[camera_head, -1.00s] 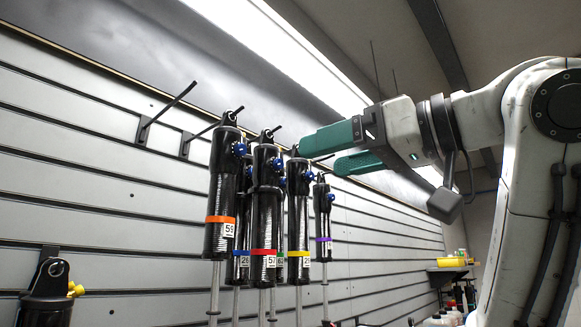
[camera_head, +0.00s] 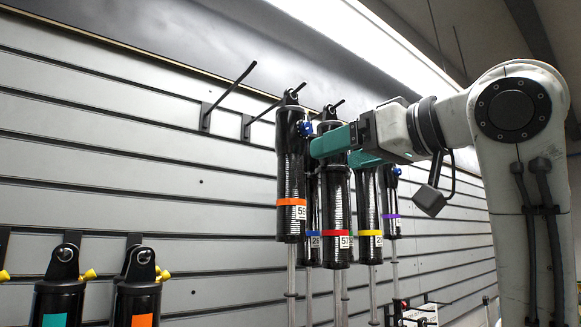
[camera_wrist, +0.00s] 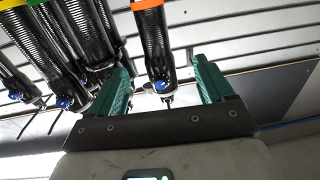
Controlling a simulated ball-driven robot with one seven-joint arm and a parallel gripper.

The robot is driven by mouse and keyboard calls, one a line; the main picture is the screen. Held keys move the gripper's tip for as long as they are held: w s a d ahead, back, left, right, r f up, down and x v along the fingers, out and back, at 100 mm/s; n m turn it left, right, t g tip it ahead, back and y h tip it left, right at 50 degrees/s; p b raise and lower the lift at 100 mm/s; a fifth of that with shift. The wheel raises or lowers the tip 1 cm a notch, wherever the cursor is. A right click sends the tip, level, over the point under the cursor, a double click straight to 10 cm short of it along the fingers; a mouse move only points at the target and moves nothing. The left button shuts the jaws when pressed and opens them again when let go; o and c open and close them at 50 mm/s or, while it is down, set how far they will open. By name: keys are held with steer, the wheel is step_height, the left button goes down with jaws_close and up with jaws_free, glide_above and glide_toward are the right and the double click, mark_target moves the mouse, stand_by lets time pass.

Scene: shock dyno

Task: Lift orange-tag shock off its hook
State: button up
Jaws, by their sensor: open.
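The orange-tag shock (camera_head: 291,165) is black with an orange band and a number label, and hangs upright from a wall hook at the left end of the row. In the wrist view its body (camera_wrist: 153,45) hangs between my two green fingers, with its blue knob and top eye near the palm. My gripper (camera_head: 340,150) is open; in the wrist view (camera_wrist: 163,85) the fingers stand apart on either side of the shock, with gaps visible. In the head view the fingers point left toward the upper part of the shock.
Shocks with red (camera_head: 336,190), yellow (camera_head: 369,205), blue and purple bands hang close to the right. The slatted wall (camera_head: 120,150) is behind.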

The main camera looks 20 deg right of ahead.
mark_target(301, 166)
steer(key=x, duration=0.9)
steer(key=d+p+x, duration=0.1)
steer(key=x, duration=0.3)
steer(key=shift+w+a, duration=0.2)
steer(key=shift+w, duration=0.4)
steer(key=c, duration=1.4)
steer(key=o, duration=0.9)
steer(key=shift+s+r, duration=0.1)
steer(key=shift+r, duration=0.15)
steer(key=shift+f, duration=0.2)
jaws_close()
